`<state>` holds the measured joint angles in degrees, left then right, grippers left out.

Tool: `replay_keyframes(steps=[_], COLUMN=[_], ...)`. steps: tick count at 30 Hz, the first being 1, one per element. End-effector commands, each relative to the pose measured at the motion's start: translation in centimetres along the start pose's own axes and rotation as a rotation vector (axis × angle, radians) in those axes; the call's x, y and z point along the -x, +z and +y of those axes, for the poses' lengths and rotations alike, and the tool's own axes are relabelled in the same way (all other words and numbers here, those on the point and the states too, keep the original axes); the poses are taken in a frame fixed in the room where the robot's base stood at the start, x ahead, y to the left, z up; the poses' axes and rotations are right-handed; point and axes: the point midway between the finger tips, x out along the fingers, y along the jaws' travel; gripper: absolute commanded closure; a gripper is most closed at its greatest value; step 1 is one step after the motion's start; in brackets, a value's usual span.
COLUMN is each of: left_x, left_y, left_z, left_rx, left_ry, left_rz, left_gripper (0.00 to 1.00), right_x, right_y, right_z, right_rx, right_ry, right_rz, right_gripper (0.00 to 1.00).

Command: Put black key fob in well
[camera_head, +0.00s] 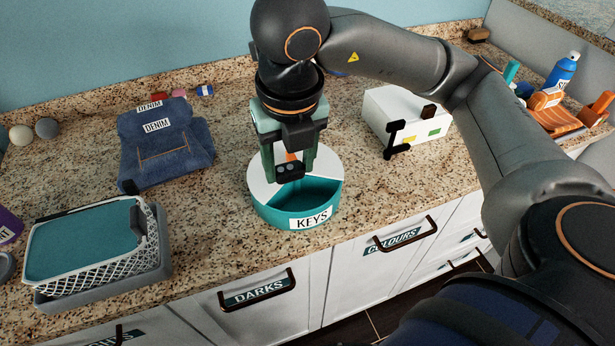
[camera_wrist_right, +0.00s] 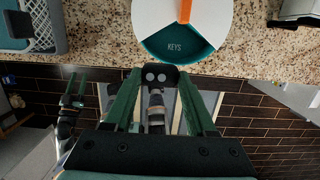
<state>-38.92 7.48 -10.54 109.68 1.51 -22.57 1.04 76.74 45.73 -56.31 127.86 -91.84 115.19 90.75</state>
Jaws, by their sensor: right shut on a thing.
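The black key fob (camera_head: 289,170), with pale round buttons, is held between the fingertips of my right gripper (camera_head: 290,165). It also shows in the right wrist view (camera_wrist_right: 160,76) between the green fingers. The round tray (camera_head: 325,165) has a white top and a teal open well (camera_head: 312,190) labelled KEYS. In the head view the fob appears above the back left part of the well; its exact height is unclear. My left gripper (camera_wrist_right: 75,90) shows small in the right wrist view, away from the tray, its fingers apart.
An orange piece (camera_head: 291,157) stands on the tray, partly hidden by my gripper. A white box (camera_head: 385,110) with black hooks stands right behind the tray. Granite counter (camera_head: 215,215) is bare between.

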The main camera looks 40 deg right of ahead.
Motion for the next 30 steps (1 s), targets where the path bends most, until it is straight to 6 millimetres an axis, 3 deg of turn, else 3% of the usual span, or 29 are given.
replay_keyframes(steps=[3,8,14,22,30], left_x=[-0.5,-0.9,-1.1,-1.4,-1.4], left_y=[0.5,1.0,1.2,1.5,1.5], left_z=[-0.1,-0.1,-0.1,-0.1,-0.1], left_rx=[0.0,0.0,0.0,0.0,-0.001], left_ry=[0.0,0.0,0.0,0.0,0.0], left_rz=[0.0,0.0,0.0,0.0,0.0], left_gripper=[0.5,0.5,0.5,0.5,0.5], right_x=[-2.6,-4.6,-5.5,-8.7,-9.0], right_y=[0.4,1.1,1.5,1.2,1.2], right_z=[-1.3,-2.6,-3.2,-3.7,-3.6], right_rx=[0.0,0.002,0.002,0.003,0.004], right_ry=[-0.001,0.0,0.002,-0.001,0.001], right_rz=[0.007,0.004,0.001,0.003,0.0], right_gripper=[0.97,0.97,0.97,0.97,0.97])
